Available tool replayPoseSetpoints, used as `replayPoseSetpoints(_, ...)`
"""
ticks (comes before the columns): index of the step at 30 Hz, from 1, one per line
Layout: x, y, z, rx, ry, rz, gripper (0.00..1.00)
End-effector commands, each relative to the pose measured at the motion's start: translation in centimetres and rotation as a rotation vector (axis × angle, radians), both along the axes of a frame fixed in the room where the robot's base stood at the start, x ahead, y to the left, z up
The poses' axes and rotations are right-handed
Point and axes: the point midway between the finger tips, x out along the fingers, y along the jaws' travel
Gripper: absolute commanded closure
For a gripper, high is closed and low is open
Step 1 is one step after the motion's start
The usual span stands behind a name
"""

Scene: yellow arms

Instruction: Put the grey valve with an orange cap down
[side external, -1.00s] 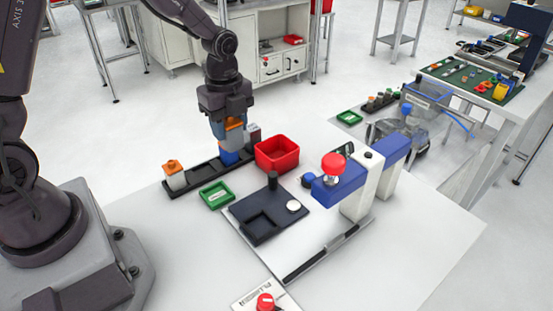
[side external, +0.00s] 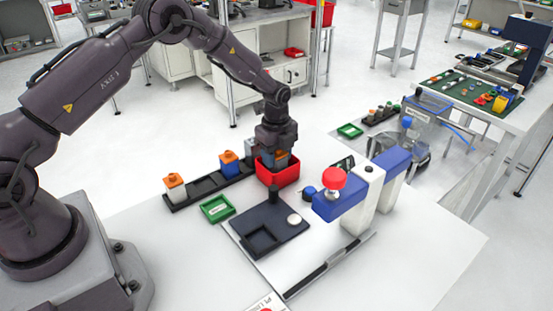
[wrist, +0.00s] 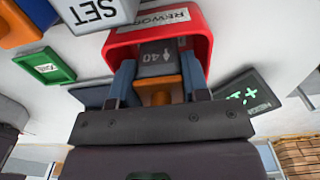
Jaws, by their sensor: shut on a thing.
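My gripper (side external: 275,163) is shut on the grey valve with an orange cap. In the wrist view, my fingers (wrist: 158,85) hold the valve's orange cap (wrist: 158,92) from both sides, and its grey body (wrist: 157,60) shows a "40" mark. The valve is at the mouth of the red bin (side external: 278,177), within its walls as seen from the wrist. The bin (wrist: 205,35) bears a REWORK label in that view. The bin's near wall hides the lower part in the side view, so I cannot tell whether the valve touches the bottom.
The black rack (side external: 202,187) holds a white valve (side external: 176,192) and a blue valve (side external: 229,166), both orange-capped. A green tray (side external: 216,208) and a dark fixture plate (side external: 270,227) lie nearby. A blue-and-white press (side external: 365,190) with a red knob stands to the right.

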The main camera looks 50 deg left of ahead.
Motion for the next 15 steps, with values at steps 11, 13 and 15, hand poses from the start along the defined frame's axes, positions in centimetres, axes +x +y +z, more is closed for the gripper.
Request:
replayPoseSetpoints(11,0.06,0.01,-1.24,0.001,-0.004,0.0,0.87)
replayPoseSetpoints(13,0.04,0.01,-1.38,0.0,-0.003,0.0,0.87)
replayPoseSetpoints(15,0.03,0.01,-1.61,0.0,-0.003,0.0,0.87)
